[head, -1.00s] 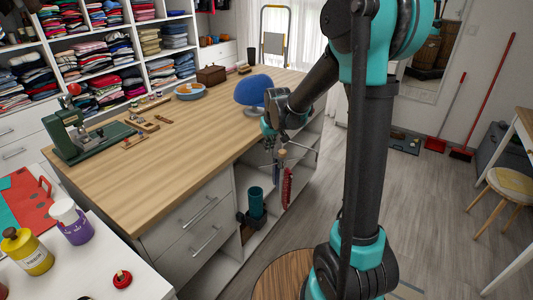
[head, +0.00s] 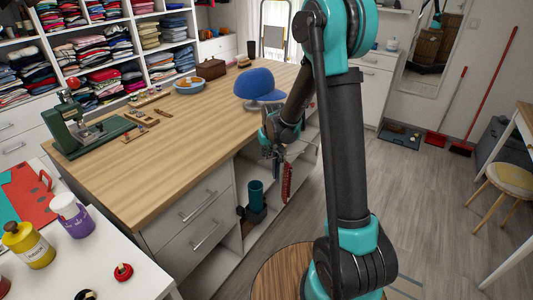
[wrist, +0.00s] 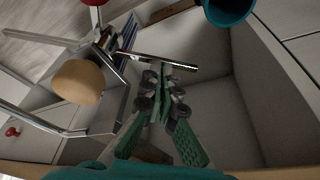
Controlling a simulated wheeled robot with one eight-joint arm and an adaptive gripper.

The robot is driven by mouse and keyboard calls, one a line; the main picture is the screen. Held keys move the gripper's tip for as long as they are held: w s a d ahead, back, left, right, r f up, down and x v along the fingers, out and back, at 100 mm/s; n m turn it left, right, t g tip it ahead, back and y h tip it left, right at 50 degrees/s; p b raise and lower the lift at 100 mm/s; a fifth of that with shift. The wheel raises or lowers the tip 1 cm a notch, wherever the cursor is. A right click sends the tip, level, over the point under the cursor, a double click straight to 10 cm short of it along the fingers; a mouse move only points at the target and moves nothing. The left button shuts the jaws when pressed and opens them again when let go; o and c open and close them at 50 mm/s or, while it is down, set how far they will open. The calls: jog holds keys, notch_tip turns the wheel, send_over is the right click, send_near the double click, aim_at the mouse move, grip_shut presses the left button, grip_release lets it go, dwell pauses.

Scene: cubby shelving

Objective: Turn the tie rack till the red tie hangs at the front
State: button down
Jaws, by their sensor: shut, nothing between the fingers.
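The red tie (head: 287,183) hangs from the tie rack at the open end of the wooden-topped counter. Other ties beside it are largely hidden by my gripper. In the wrist view the rack shows as chrome bars (wrist: 165,62) around a round wooden knob (wrist: 78,82), with dark blue and striped cloth (wrist: 123,45) hanging near them. My gripper (head: 270,152) is at the rack, left of the red tie. Its fingers (wrist: 163,82) are together and empty, close to one chrome bar; I cannot tell whether they touch it.
A blue cap (head: 258,85) stands on the counter (head: 190,125) just above the rack. A teal cylinder (head: 256,192) stands in the cubby below, and teal also shows in the wrist view (wrist: 228,8). Open floor (head: 430,190) lies to the right.

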jog(key=shift+s+d+n, duration=0.1)
jog(key=shift+s+n, duration=0.3)
jog(key=shift+n, duration=0.2)
jog(key=s+n, duration=0.1)
jog(key=s+d+n+y, duration=0.1)
jog(key=n, duration=0.1)
jog(key=s+n+g, duration=0.1)
jog(key=n, duration=0.1)
jog(key=shift+d+y, duration=0.3)
jog(key=shift+s+d, duration=0.1)
jog(key=shift+s, duration=0.05)
dwell(0.4)
jog(key=shift+r, duration=0.1)
